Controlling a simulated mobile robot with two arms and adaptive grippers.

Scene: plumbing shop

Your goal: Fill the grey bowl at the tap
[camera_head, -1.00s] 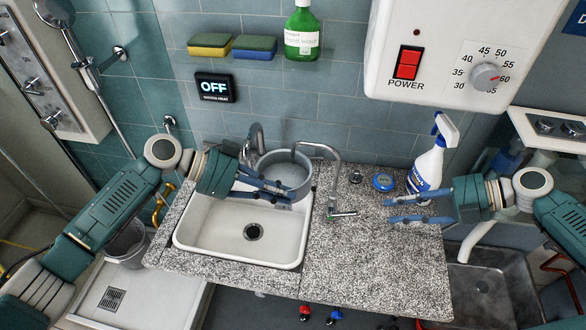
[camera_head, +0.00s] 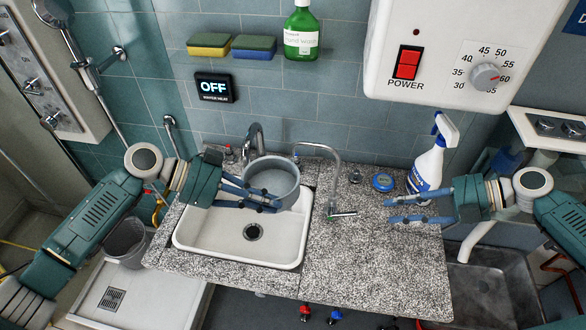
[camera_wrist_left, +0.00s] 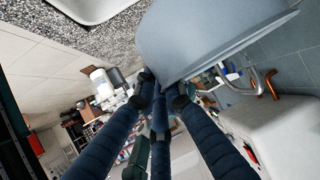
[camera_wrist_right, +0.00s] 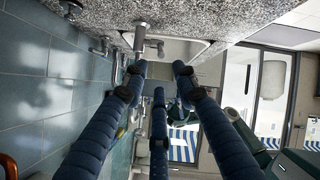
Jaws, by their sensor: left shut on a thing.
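The grey bowl (camera_head: 271,181) hangs over the back part of the white sink (camera_head: 215,238), roughly level. My left gripper (camera_head: 280,202) is shut on the bowl's near side; the bowl also fills the upper part of the left wrist view (camera_wrist_left: 200,35). A chrome tap (camera_head: 255,138) stands behind the sink, just behind the bowl; whether its outlet is over the bowl I cannot tell. A second curved spout (camera_head: 335,170) rises right of the bowl, with a lever at its lower end. My right gripper (camera_head: 388,210) is open and empty over the right of the counter.
A spray bottle (camera_head: 428,160) and a round blue item (camera_head: 383,182) stand at the counter's back right. The granite counter (camera_head: 370,260) is clear in front. A display reading OFF (camera_head: 214,87) hangs on the wall. A grey bucket (camera_head: 126,240) stands at left.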

